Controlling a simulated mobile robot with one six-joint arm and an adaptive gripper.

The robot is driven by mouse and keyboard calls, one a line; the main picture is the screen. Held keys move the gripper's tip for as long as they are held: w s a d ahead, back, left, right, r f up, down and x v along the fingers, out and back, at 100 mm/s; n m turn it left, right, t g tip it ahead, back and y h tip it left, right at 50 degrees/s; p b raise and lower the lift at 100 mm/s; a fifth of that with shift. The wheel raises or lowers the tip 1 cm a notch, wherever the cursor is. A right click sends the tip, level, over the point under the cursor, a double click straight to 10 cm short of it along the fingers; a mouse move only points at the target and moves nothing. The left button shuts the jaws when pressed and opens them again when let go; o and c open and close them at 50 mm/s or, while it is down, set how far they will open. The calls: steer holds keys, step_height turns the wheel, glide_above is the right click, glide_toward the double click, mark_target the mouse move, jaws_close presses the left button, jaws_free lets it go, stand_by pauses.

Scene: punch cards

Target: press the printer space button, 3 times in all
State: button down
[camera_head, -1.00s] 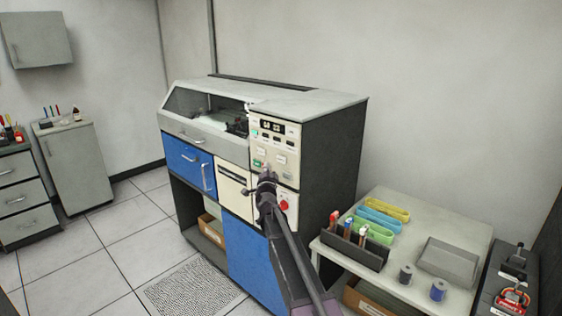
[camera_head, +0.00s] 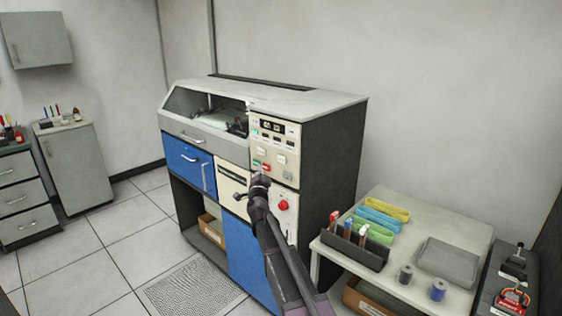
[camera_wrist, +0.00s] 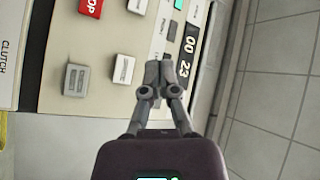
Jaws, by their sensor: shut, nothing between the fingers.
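The printer's control panel (camera_head: 290,143) is cream, on the front right of the blue and grey machine. In the wrist view the panel (camera_wrist: 60,45) appears turned on its side, with a grey button (camera_wrist: 75,80), a pale button (camera_wrist: 123,68) and a red stop button (camera_wrist: 91,7). The button labels are too blurred to tell which one is space. My gripper (camera_wrist: 160,68) is shut and empty, its tips in front of the panel between the pale button and the number display (camera_wrist: 188,50). Contact cannot be told. In the head view my gripper (camera_head: 260,180) is below the panel's lower buttons.
A red knob (camera_head: 283,205) sits below the panel, close to my arm. A side table (camera_head: 440,222) with a pen holder (camera_head: 352,248), coloured trays and spools stands at right. Open tiled floor (camera_head: 110,245) lies to the left.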

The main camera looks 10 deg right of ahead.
mark_target(279, 158)
steer(key=shift+w+d, duration=0.1)
steer(key=shift+w+d, duration=0.85)
steer(key=shift+d, duration=0.3)
steer(key=shift+w+d, duration=0.8)
steer(key=shift+d, duration=0.35)
steer(key=shift+w+d, duration=0.85)
steer(key=shift+d, duration=0.3)
steer(key=shift+w+d, duration=0.5)
steer(key=shift+d, duration=0.2)
stand_by(0.4)
steer(key=shift+s+a, duration=0.15)
stand_by(0.4)
steer(key=shift+s+a, duration=0.35)
steer(key=shift+a, duration=0.15)
steer(key=shift+s+a, duration=0.1)
steer(key=shift+s+a, duration=0.7)
steer(key=shift+a, duration=0.3)
steer(key=shift+s+a, duration=0.7)
steer(key=shift+a, duration=0.25)
